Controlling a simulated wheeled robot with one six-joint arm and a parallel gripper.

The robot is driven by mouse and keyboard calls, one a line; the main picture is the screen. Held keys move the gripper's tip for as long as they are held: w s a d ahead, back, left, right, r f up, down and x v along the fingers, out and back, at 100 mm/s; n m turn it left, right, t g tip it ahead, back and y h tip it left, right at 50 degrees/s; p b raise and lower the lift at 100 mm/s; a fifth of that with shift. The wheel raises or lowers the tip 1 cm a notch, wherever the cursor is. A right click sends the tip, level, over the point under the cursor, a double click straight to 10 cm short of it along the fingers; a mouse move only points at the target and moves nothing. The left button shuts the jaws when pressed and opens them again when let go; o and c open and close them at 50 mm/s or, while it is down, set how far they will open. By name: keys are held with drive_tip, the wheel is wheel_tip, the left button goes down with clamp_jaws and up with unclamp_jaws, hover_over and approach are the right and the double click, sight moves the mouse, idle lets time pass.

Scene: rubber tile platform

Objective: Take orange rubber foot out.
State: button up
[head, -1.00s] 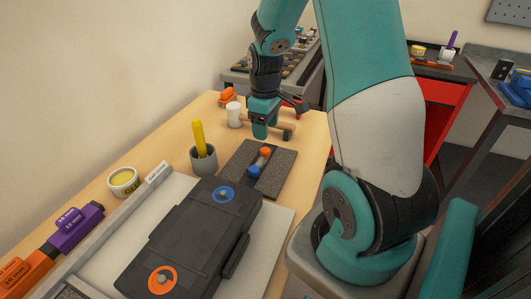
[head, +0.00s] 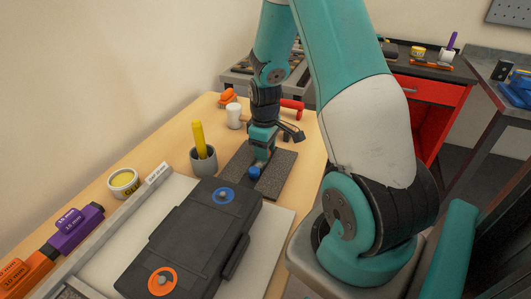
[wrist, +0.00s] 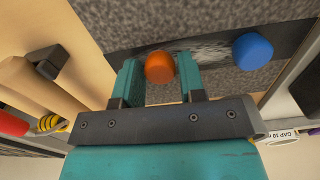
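The orange rubber foot (wrist: 160,67) shows in the wrist view between the two fingertips of my gripper (wrist: 160,78). The fingers are apart, one on each side of it, with only a narrow gap to each finger. In the head view my gripper (head: 261,158) is low over the dark speckled rubber tile (head: 279,183) and hides the orange foot. A blue rubber foot (head: 254,173) sits on the near side of the gripper, and it also shows in the wrist view (wrist: 253,51), right of the fingers and clear of them.
A grey cup (head: 204,162) with a yellow marker stands just left of the tile. A black case (head: 190,240) lies in front. A white cylinder (head: 234,116) and an orange object (head: 228,96) are behind. The wooden tabletop is free right of the tile.

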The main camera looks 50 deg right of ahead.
drive_tip(key=c, duration=0.5)
drive_tip(key=shift+r, duration=0.1)
